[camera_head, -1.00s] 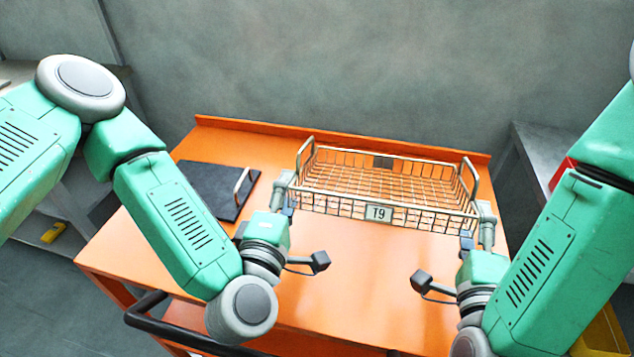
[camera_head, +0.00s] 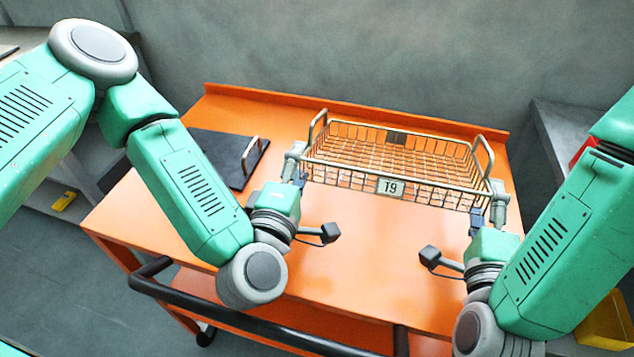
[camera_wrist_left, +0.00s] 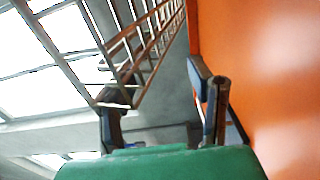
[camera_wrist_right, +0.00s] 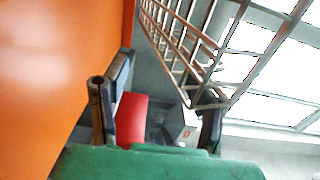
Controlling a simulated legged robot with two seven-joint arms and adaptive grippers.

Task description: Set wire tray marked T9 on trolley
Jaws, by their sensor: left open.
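The wire tray (camera_head: 390,188) with the T9 plate on its front is over the back right of the orange trolley top (camera_head: 360,240). It looks level and empty, with a raised handle at each end. I cannot tell whether its underside touches the trolley. My left gripper (camera_head: 294,170) is at the tray's front left corner. In the left wrist view its fingers (camera_wrist_left: 160,108) are apart, with the tray's wire side (camera_wrist_left: 135,65) close by. My right gripper (camera_head: 488,208) is at the front right corner. In the right wrist view its fingers (camera_wrist_right: 158,112) are apart.
A dark flat board (camera_head: 215,150) with a handle lies on the trolley left of the tray. A raised lip runs along the trolley's back edge. A black push bar (camera_head: 225,318) is at the front. The trolley top before the tray is clear.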

